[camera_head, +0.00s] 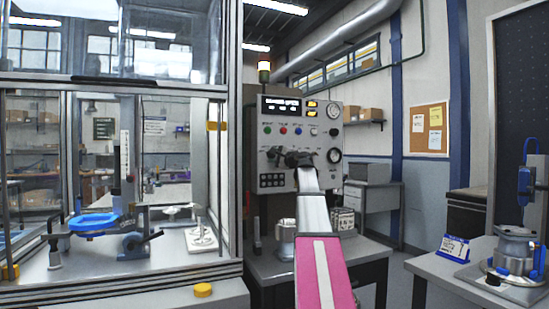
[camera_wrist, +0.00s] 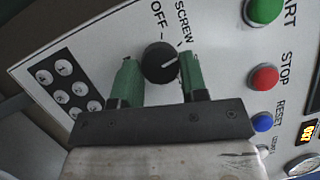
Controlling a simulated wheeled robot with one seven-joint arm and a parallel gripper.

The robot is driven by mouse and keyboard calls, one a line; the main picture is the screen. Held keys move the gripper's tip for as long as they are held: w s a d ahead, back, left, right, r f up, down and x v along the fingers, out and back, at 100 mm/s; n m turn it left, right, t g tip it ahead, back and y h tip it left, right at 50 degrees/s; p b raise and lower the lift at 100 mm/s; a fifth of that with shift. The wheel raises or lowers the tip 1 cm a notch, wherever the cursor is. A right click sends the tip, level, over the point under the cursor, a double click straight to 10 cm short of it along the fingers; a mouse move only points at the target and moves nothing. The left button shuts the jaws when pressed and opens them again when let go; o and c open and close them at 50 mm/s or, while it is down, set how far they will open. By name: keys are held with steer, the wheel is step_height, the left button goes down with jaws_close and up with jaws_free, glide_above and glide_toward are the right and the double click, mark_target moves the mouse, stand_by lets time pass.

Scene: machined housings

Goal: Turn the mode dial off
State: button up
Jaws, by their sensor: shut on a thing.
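The mode dial (camera_wrist: 160,63) is a round black knob on the light control panel (camera_wrist: 215,60). In the wrist view its white pointer line points to the right and slightly up, on the side of the SCREW label and away from the OFF label. My gripper (camera_wrist: 159,70) has its two green fingers on either side of the dial and is shut on it. In the head view my gripper (camera_head: 297,160) is at the panel front (camera_head: 325,128), and my arm end hides the dial.
Green, red and blue buttons (camera_wrist: 264,77) sit right of the dial in the wrist view; a block of numbered keys (camera_wrist: 68,85) is at its left. A glass-walled enclosure (camera_head: 235,150) stands left of the panel. A table (camera_head: 430,265) with a metal housing is at right.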

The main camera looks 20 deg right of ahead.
steer(key=n+g, duration=0.1)
steer(key=n, duration=0.2)
steer(key=n+g+h, duration=0.1)
steer(key=n, duration=0.2)
steer(key=n+g+h, duration=0.1)
steer(key=n, duration=0.3)
steer(key=shift+r+g, duration=0.3)
steer(key=shift+g, duration=0.1)
stand_by(0.4)
steer(key=o, duration=0.9)
steer(key=v, duration=1.1)
steer(key=shift+a, duration=0.15)
